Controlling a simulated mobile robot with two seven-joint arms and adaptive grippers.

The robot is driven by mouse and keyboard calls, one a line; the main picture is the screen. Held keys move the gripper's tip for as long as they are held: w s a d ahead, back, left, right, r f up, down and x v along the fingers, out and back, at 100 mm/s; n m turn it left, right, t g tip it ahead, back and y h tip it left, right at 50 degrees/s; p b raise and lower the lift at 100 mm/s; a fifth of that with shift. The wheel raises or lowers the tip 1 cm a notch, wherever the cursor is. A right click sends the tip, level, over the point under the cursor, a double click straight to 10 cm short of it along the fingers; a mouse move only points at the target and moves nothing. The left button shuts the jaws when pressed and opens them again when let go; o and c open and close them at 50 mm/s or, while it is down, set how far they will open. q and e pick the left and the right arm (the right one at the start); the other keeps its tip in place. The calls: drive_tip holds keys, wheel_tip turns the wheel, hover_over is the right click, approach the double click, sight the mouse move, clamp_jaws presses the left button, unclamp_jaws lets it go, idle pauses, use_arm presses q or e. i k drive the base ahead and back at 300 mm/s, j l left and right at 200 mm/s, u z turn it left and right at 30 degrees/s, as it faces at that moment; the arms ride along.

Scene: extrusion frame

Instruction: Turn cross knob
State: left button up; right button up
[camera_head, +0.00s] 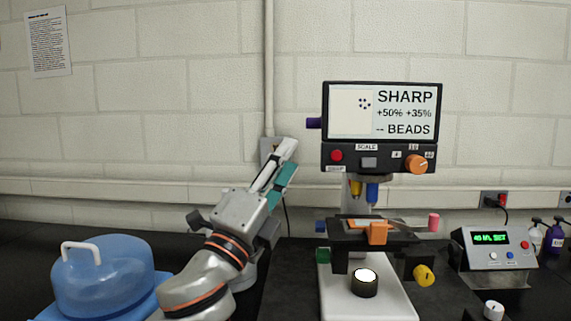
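A microscope-like device stands right of centre, with a screen (385,111) reading SHARP, +50% +35% and BEADS. An orange dial (416,164) sits on the panel under the screen. Lower down, the dark stage (350,236) carries an orange block-like part (378,234), a pink knob (434,222) and a yellow knob (424,275). I cannot tell which of these is the cross knob. My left gripper (289,159) points up and right, left of the device and apart from it. Its fingers lie close side by side; their opening is unclear. My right gripper is not in view.
A blue clear-domed container (103,276) with a white handle stands at the left. A vertical pipe (269,70) runs up the block wall.

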sight(423, 277)
drive_tip(key=k+j, duration=0.7)
drive_tip(key=k, duration=0.2)
